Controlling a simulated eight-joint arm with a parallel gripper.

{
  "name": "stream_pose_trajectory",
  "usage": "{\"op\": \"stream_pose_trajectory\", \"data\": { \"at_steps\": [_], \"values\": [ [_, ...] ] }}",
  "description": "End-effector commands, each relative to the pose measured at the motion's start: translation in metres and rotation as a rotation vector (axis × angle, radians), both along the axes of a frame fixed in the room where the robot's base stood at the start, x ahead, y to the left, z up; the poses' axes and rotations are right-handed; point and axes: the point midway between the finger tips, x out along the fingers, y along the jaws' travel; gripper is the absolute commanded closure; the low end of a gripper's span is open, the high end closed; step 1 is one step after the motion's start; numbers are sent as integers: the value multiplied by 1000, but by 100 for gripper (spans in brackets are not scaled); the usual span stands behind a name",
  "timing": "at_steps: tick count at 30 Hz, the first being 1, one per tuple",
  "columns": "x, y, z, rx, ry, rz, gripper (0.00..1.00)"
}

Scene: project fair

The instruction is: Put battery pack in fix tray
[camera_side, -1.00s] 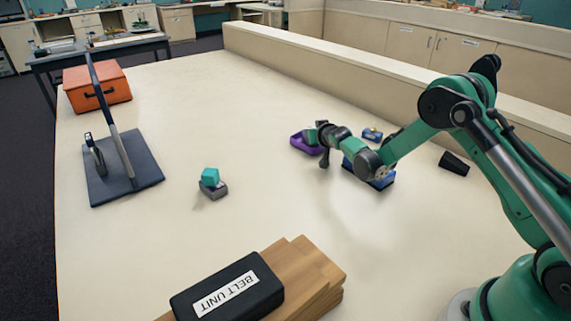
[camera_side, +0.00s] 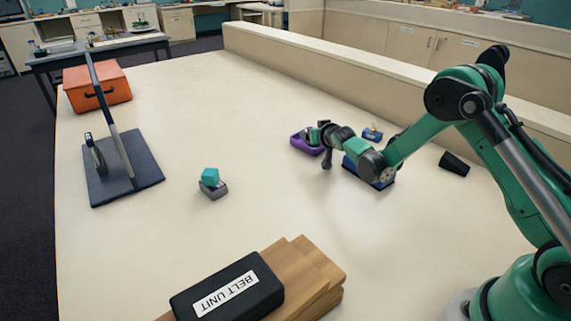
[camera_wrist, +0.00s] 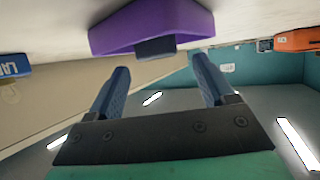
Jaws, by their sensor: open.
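No thing in view bears a readable "battery pack" or "fix" label, so I cannot tell which they are. A purple tray (camera_side: 303,144) stands right of the table's middle. In the wrist view, the purple tray (camera_wrist: 118,32) is above my fingertips, with a dark grey block (camera_wrist: 155,47) at its edge; whether it lies inside is unclear. My gripper (camera_side: 325,146) is beside the tray. In the wrist view, my gripper (camera_wrist: 158,78) has its two blue fingers spread, with nothing between them. A blue box or tray (camera_side: 380,184) is partly hidden under my arm.
A small blue item (camera_side: 372,134) and a black block (camera_side: 454,163) lie near the back ledge. A teal block sits on a grey base (camera_side: 213,191). The table's middle is clear.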

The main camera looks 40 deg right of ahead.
Motion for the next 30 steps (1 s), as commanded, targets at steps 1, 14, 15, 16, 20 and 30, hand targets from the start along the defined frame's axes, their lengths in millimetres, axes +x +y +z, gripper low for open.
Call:
{"op": "stream_pose_trajectory", "data": {
  "at_steps": [1, 14, 15, 16, 20, 30],
  "values": [
    [-8, 3, 4, -1, 0, 0, 24],
    [-74, 31, 39, -1, 0, 0, 24],
    [-78, 32, 40, 0, 0, 0, 24],
    [-80, 33, 41, -1, 0, 0, 24],
    [-87, 36, 46, -1, 4, 2, 24],
    [-124, 67, 92, 30, 173, 83, 24]
  ]
}}
